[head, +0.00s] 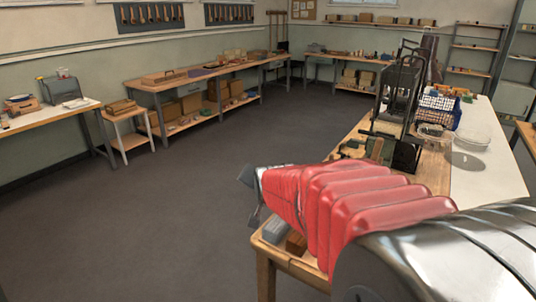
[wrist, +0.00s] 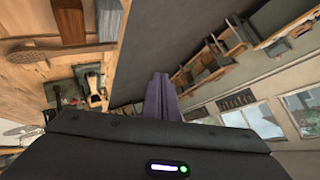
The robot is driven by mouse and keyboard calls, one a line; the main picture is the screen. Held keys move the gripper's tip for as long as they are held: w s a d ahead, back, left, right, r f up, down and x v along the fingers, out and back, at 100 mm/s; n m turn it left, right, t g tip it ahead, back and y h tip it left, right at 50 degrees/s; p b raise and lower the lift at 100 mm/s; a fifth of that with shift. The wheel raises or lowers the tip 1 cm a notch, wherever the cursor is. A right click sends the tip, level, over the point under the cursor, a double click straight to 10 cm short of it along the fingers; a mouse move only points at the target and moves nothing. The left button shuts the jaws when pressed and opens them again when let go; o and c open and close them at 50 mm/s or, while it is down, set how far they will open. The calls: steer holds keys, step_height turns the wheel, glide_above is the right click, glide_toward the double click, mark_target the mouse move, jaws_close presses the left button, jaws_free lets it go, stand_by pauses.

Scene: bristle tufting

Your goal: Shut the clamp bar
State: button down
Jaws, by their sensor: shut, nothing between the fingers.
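A tall black-framed machine (head: 398,105) stands on the wooden bench at the right in the head view. I cannot make out a separate clamp bar on it, nor tell whether one is open or shut. In the wrist view, dark metal fittings (wrist: 92,88) show on the bench at the left; I cannot tell if the clamp bar is among them. My gripper (head: 249,192) is at the end of my red-sleeved arm, beside the bench's near left corner and well short of the machine. In the wrist view its two dark fingers (wrist: 162,92) are together and empty.
The wooden bench (head: 433,172) carries a grey block (head: 274,230) and a brown block (head: 296,242) near its front corner. A blue-and-white basket (head: 437,112) and a clear round container (head: 473,136) stand beyond. Open floor (head: 190,205) lies to the left.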

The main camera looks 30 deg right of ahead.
steer(key=w+d+f+m+h, duration=0.2)
steer(key=d+m, duration=0.1)
steer(key=d, duration=0.4)
steer(key=w+d+f+m+t+h, duration=0.1)
steer(key=d+m, duration=0.1)
steer(key=d, duration=0.5)
steer(key=w+d+f+m+h, duration=0.2)
steer(key=d+m, duration=0.1)
steer(key=d, duration=0.4)
steer(key=s+d+f+m+h, duration=0.2)
steer(key=s+d+f+m, duration=0.1)
steer(key=d, duration=0.3)
steer(key=s+d+f+m+h, duration=0.2)
steer(key=d+m, duration=0.1)
steer(key=d, duration=0.4)
steer(key=s+d+f+m+h, duration=0.1)
steer(key=s+d+f+m, duration=0.2)
steer(key=d, duration=0.4)
steer(key=shift+s+d+f+h, duration=0.15)
steer(key=shift+s+f+h, duration=0.15)
steer(key=shift+f+h, duration=0.1)
steer(key=shift+w+d, duration=0.1)
steer(key=w+d, duration=0.6)
steer(key=w, duration=0.3)
steer(key=shift+w+r, duration=0.15)
steer(key=shift+w, duration=0.15)
